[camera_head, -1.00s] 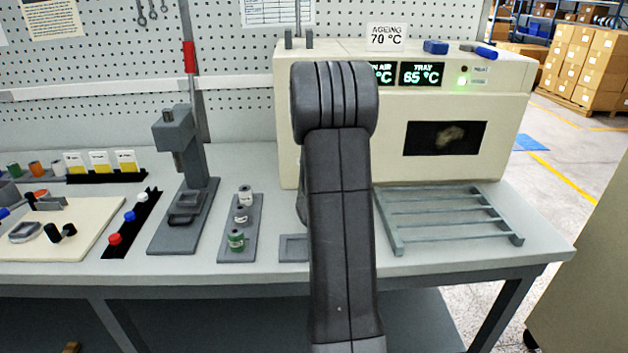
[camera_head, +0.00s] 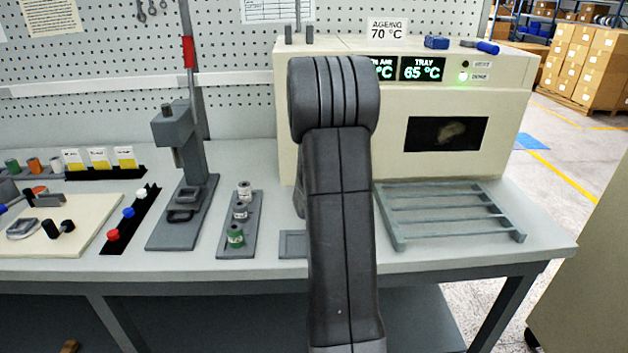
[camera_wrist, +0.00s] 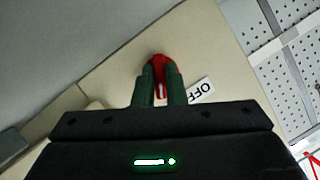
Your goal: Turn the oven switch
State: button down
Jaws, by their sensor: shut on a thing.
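The oven (camera_head: 520,110) is a cream box at the back right of the bench. Its displays read 65 °C for the tray, and a green lamp is lit at its upper right. The oven switch (camera_wrist: 159,64) shows red in the wrist view, beside a tilted label (camera_wrist: 202,90) reading OFF. My gripper (camera_wrist: 161,88) has its green fingers shut on the red switch. In the head view my arm hides the switch and the gripper.
A grey slatted rack (camera_head: 450,212) lies on the bench in front of the oven. A grey holder with several small spools (camera_head: 236,236) and a press (camera_head: 178,140) stand to the left of my arm. A blue-handled tool (camera_head: 487,47) lies on the oven.

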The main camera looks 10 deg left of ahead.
jog(key=shift+a+n+h+b, duration=0.1)
jog(key=shift+n+h+b, duration=0.4)
jog(key=shift+n+b, duration=0.25)
jog(key=shift+r+n+h+p, duration=0.25)
jog(key=shift+n+h+p, duration=0.35)
jog(key=shift+p, duration=0.3)
jog(key=n+p, duration=0.1)
jog(key=p, duration=0.3)
jog(key=n+h+p, duration=0.1)
jog(key=p, duration=0.3)
jog(key=shift+a+r+n+t+h, duration=0.1)
jog(key=shift+n+t+h, duration=0.2)
jog(key=shift+n+t, duration=0.1)
jog(key=n+h+p, duration=0.1)
jog(key=p, duration=0.1)
jog(key=shift+n+p, duration=0.25)
jog(key=shift+p, duration=0.1)
jog(key=shift+f+n+t+h+p, duration=0.3)
jog(key=shift+n+t+h+p, duration=0.15)
jog(key=shift+n+p, duration=0.4)
jog(key=c, duration=1.5)
grip_release()
